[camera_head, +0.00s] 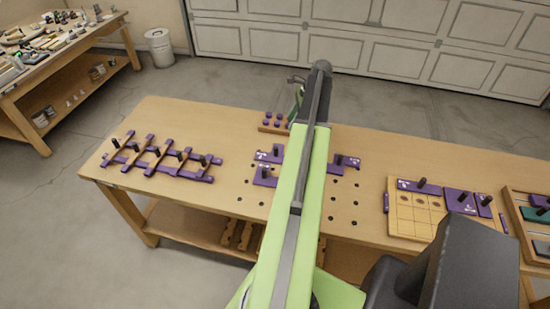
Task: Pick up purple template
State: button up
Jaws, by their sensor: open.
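Several purple pieces lie on the wooden bench, and I cannot tell which one is the template. A purple bar with a black knob (428,188) lies across the top of a light wooden grid board (412,228). A purple plate (460,202) with a black knob lies just right of it. More purple pieces (264,179) with black knobs lie at the bench's middle, partly hidden by my green arm. Purple strips (180,173) form a lattice with wooden strips at the left. My arm reaches over the middle of the bench; my gripper cannot be made out behind it.
The wooden bench (225,199) has bare room between the lattice and the middle pieces. Dark holes dot its middle. A wooden tray (508,205) with green pieces is at the right edge. A cluttered workbench (60,60) and a white bin (159,48) stand behind left.

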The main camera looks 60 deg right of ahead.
jog(key=b, duration=1.1)
send_over(277, 156)
jog(key=d, duration=0.2)
jog(key=f, duration=1.1)
jog(key=shift+s+f, duration=0.2)
jog(key=shift+s, duration=0.2)
jog(key=shift+w+a+f+b, duration=0.15)
jog(key=shift+f+b, duration=0.05)
jog(key=shift+b, duration=0.15)
jog(key=shift+r, duration=0.15)
jog(key=b+x, duration=0.5)
jog(key=shift+s+f, duration=0.3)
jog(key=shift+f, duration=0.05)
jog(key=shift+r, duration=0.15)
grip_shut()
